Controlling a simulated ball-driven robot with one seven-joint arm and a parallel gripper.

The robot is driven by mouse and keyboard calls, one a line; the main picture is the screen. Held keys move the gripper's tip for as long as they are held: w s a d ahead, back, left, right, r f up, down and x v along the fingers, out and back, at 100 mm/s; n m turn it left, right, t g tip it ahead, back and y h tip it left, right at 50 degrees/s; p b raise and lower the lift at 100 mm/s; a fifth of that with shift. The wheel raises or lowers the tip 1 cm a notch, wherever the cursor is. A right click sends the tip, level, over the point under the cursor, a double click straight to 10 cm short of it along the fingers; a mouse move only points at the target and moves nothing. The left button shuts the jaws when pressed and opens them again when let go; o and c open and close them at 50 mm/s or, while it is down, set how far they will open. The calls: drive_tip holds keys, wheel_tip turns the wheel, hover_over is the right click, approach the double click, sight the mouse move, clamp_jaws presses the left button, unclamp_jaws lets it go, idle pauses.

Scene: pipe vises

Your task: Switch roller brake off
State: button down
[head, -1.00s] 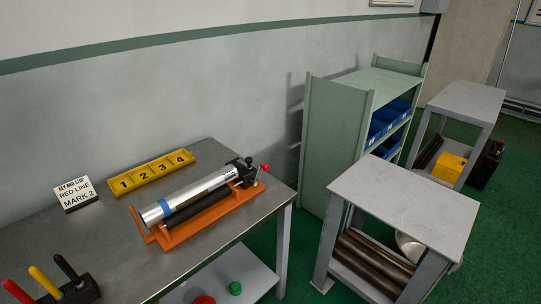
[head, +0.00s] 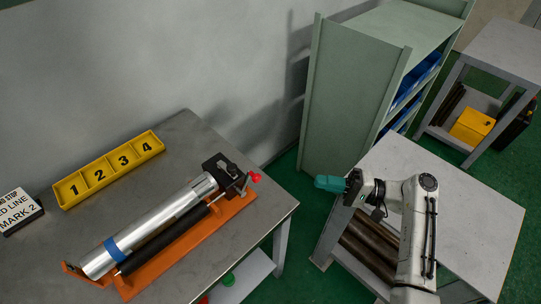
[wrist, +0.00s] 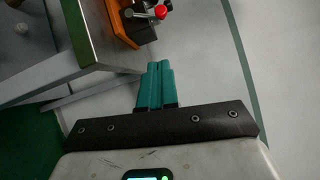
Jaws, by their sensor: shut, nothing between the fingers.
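The roller stand has an orange base (head: 190,247) and lies on the metal table. A silver pipe (head: 160,225) with a blue band rests on it beside a black roller. A black block with a lever ending in a red knob (head: 254,177) sits at its right end. The red knob (wrist: 161,12) also shows at the top of the wrist view. My gripper (head: 328,183) has teal fingers, is shut and empty, and hangs in the air to the right of the knob, apart from it. In the wrist view the shut fingers (wrist: 156,75) point toward the knob.
A yellow tray (head: 108,171) numbered 1 to 4 and a sign (head: 18,212) stand on the table behind the stand. A green shelf (head: 350,95) stands behind my gripper. A grey side table (head: 480,220) is at the right, under my arm.

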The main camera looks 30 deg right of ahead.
drive_tip(key=shift+w+d+r, duration=0.25)
drive_tip(key=shift+w, duration=0.1)
drive_tip(key=p+x, duration=0.1)
drive_tip(key=x, duration=0.3)
drive_tip(key=s+p+x, duration=0.1)
drive_tip(key=x, duration=0.3)
drive_tip(key=a+p+x, duration=0.1)
drive_tip(key=x, duration=0.3)
drive_tip(key=shift+s+a+r+p, duration=0.1)
drive_tip(key=shift+s+r+p, duration=0.2)
drive_tip(key=shift+s+r, duration=0.1)
drive_tip(key=shift+a, duration=0.55)
drive_tip(key=shift+a, duration=0.1)
